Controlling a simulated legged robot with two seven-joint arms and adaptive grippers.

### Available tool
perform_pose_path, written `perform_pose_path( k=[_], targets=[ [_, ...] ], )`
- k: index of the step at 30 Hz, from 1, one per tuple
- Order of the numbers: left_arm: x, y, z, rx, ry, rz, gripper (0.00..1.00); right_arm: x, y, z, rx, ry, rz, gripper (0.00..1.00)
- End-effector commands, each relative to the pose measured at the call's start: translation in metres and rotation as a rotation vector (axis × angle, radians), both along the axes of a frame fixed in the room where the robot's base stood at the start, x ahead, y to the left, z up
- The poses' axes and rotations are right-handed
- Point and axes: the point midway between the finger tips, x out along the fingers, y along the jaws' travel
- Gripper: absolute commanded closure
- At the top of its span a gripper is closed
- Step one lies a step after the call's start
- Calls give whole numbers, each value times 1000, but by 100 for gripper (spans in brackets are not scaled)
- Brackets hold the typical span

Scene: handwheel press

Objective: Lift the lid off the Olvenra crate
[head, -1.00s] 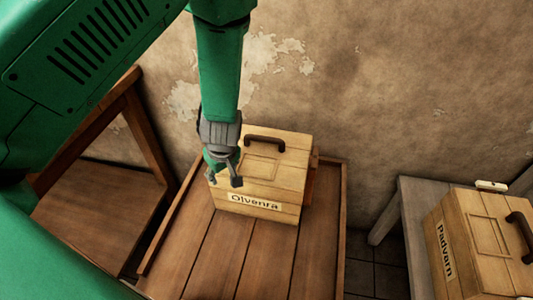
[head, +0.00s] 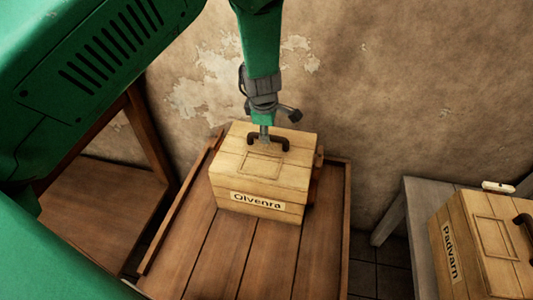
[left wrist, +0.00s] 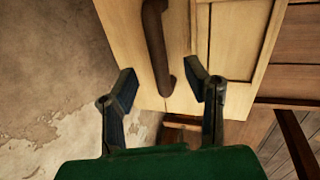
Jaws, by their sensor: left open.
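The Olvenra crate (head: 264,202) is a pale wooden box with a name label on its front, standing on a brown slatted wooden table. Its lid (head: 262,164) is on, with a dark brown handle (head: 284,142) near the far edge. My left gripper (head: 264,138) is over the lid at the left part of the handle. In the left wrist view my left gripper (left wrist: 160,88) is open, with the dark handle (left wrist: 157,45) showing between and beyond its two fingers. Whether the fingers touch the handle cannot be told. My right gripper is not in view.
A second wooden crate labelled Padvarn (head: 475,235) stands on a grey table (head: 412,200) at the right. The brown table (head: 225,262) has raised side rails and bare slats in front of the crate. A stained wall (head: 400,90) rises close behind.

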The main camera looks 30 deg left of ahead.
Motion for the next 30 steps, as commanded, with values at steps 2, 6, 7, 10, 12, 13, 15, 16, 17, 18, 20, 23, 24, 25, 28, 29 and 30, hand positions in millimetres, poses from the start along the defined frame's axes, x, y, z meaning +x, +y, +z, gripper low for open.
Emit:
perform_pose_path(
  k=[2,6,7,10,12,13,15,16,17,18,20,23,24,25,28,29,30],
  targets=[
    [2,1,-7,1,0,0,58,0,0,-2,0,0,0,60],
    [9,5,-28,1,1,-1,58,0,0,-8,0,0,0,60],
    [10,6,-33,1,1,-2,58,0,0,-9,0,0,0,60],
    [14,7,-44,2,1,-3,58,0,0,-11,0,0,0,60],
    [15,8,-48,2,0,-3,58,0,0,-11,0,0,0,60],
    [15,8,-49,2,-1,-2,58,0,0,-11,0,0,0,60],
    [16,8,-49,2,-1,-2,58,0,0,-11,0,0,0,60],
    [16,8,-49,2,-1,-2,58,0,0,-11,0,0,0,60],
    [16,8,-49,2,-1,-2,58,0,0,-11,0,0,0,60],
    [16,8,-48,2,-1,-2,58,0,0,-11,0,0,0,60],
    [16,8,-48,2,-1,-2,58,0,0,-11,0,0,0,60],
    [16,8,-49,2,-1,-2,93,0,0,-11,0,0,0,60],
    [16,8,-49,2,-1,-2,100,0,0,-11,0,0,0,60],
    [16,8,-49,2,-1,-2,100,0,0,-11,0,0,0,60],
    [16,8,-49,1,-1,-1,100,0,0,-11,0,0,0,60],
    [16,8,-49,1,-1,-1,100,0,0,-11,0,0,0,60],
    [16,8,-49,1,-1,-1,100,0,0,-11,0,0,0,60]
  ],
)
